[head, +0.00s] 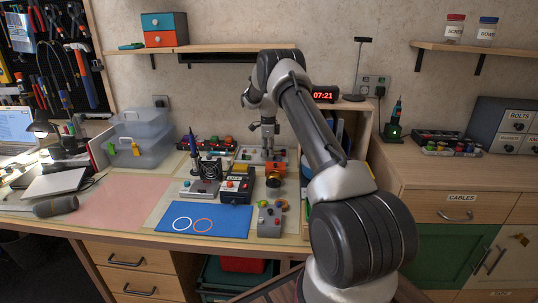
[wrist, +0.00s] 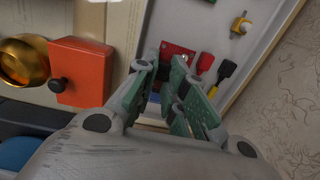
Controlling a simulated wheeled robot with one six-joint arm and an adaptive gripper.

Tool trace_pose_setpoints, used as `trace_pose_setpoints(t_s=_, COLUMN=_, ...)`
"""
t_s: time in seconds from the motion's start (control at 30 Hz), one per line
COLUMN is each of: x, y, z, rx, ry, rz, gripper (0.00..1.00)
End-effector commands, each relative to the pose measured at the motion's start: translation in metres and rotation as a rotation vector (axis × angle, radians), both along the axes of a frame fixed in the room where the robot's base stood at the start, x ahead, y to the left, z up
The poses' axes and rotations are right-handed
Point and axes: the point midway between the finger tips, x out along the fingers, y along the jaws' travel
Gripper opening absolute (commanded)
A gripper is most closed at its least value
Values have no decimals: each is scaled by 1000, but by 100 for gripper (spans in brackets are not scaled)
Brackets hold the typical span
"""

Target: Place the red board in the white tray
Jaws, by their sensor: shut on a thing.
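My gripper (wrist: 163,72) is shut on the red board (wrist: 178,52), which shows just past its green-padded fingertips in the wrist view. The white tray (wrist: 282,12) lies beyond and below the fingers, with the board over its near part; I cannot tell whether they touch. In the head view my gripper (head: 268,143) points down over the white tray (head: 240,157) at the back of the bench. The board cannot be made out clearly there.
An orange box with a black knob (wrist: 82,72) and a brass bowl (wrist: 24,62) stand close beside the gripper. The tray holds a yellow part (wrist: 240,24) and red and black parts. A blue mat (head: 205,220) lies in front. Devices crowd the bench between.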

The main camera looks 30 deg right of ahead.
Motion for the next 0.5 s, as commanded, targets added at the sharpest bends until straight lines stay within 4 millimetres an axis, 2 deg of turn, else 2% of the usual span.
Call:
trace_pose_setpoints(t_s=0.03, x=-9, y=-1, z=-18, rx=8, ry=24, rz=-4, gripper=0)
trace_pose_setpoints(t_s=0.13, x=-10, y=-1, z=-19, rx=9, ry=27, rz=-6, gripper=0)
trace_pose_setpoints(t_s=0.17, x=-11, y=-1, z=-19, rx=8, ry=28, rz=-6, gripper=16)
trace_pose_setpoints(t_s=0.2, x=-11, y=-2, z=-19, rx=9, ry=29, rz=-7, gripper=22)
trace_pose_setpoints(t_s=0.5, x=-12, y=-1, z=-19, rx=11, ry=32, rz=-7, gripper=22)
